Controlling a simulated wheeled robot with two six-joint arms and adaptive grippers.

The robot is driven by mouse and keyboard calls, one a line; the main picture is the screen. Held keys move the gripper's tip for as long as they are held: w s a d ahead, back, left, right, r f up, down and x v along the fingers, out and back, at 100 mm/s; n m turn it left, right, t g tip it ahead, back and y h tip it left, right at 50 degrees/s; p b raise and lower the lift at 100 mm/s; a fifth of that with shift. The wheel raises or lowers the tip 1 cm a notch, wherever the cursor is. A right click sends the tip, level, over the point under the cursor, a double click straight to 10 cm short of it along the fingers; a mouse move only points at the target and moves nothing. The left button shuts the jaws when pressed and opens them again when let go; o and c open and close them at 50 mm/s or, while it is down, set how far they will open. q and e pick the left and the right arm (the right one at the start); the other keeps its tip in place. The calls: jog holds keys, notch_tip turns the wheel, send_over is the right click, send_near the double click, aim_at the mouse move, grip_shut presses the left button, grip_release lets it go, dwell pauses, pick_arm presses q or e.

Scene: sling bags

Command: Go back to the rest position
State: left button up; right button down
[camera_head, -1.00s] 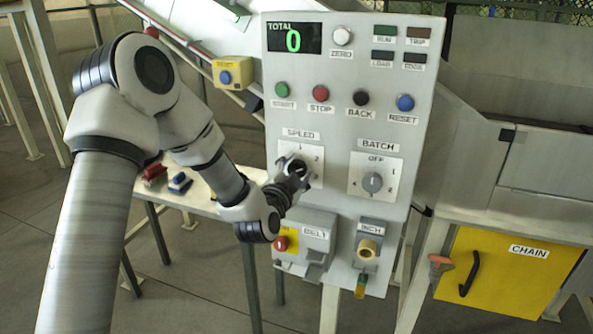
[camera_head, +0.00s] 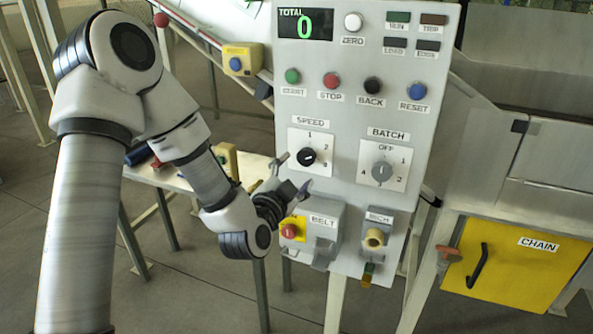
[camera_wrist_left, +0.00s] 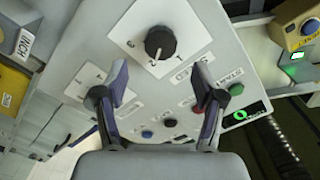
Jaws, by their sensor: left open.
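My left gripper (camera_head: 293,176) is open and empty, just in front of the control panel (camera_head: 345,105), at the lower left of the SPEED dial. The black SPEED knob (camera_head: 307,157) stands clear of the fingers on its white plate. In the left wrist view, my open fingers (camera_wrist_left: 160,84) stand apart with nothing between them, and the SPEED knob (camera_wrist_left: 160,42) shows beyond the tips. My right gripper is not in view.
Below the dial are the BELT box with a red button (camera_head: 290,231) and the INCH knob (camera_head: 374,239). The grey BATCH knob (camera_head: 382,171) is to the right. A yellow button box (camera_head: 241,61) and a low table (camera_head: 180,181) lie left of the panel. The display (camera_head: 305,25) reads 0.

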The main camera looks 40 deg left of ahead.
pick_arm(q)
jog(key=s+d+f+m+g+h, duration=0.1)
jog(key=s+d+f+g, duration=0.2)
jog(key=f, duration=0.7)
jog(key=s+d+f+m+g+h, duration=0.1)
jog(key=s+d+f+g+h, duration=0.15)
jog(key=f, duration=0.65)
jog(key=s+d+f+m+g, duration=0.1)
jog(key=s+d+f+g, duration=0.2)
jog(key=f, duration=0.7)
jog(key=s+d+f+n+g, duration=0.1)
jog(key=s+f+n+g, duration=0.2)
jog(key=s, duration=0.4)
jog(key=s+d+f+n+g, duration=0.1)
jog(key=s+f+n+g, duration=0.2)
jog(key=s, duration=0.4)
jog(key=s+d+f+n+g+h, duration=0.1)
jog(key=s+f+n+g, duration=0.2)
jog(key=s+f, duration=0.2)
jog(key=s, duration=0.2)
jog(key=shift+s+d+f+n, duration=0.2)
jog(key=shift+s+d+n, duration=0.1)
jog(key=shift+s, duration=0.05)
